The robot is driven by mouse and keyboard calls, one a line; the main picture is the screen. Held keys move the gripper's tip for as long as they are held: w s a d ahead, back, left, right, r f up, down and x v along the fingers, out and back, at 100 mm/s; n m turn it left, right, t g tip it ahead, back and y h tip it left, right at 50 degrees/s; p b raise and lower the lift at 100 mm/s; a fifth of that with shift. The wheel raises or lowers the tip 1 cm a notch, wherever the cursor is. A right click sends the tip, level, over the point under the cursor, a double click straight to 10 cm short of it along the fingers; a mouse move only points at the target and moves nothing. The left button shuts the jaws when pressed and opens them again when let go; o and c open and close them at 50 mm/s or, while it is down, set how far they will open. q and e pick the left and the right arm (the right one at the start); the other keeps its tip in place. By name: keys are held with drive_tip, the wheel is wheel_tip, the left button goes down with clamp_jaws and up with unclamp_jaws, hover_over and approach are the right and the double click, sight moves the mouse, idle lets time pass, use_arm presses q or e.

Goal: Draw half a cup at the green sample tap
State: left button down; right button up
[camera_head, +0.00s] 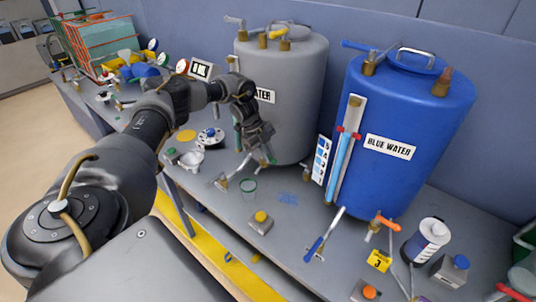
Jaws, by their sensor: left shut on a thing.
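My left gripper (264,157) reaches down in front of the grey tank, fingers low near the tank's foot. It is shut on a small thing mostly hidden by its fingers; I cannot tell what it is. I cannot make out the cup's level. My right gripper is not in view.
The grey tank (300,90) and the blue tank (405,130), labelled BLUE WATER, stand at the back. A yellow-button box (261,222) sits in front of the cup. The bench's front edge (215,225) is near.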

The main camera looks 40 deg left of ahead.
use_arm(q)
drive_tip(key=shift+s+m, duration=0.1)
drive_tip(key=shift+m, duration=0.5)
drive_tip(key=c, duration=1.3)
unclamp_jaws()
drive_tip(key=shift+c, duration=0.2)
drive_tip(key=shift+a, duration=0.1)
drive_tip(key=shift+a+r+b, duration=0.1)
drive_tip(key=shift+r+b, duration=0.1)
drive_tip(key=shift+b, duration=0.1)
drive_tip(key=b+v, duration=0.2)
drive_tip(key=v, duration=0.8)
drive_tip(key=shift+r, duration=0.25)
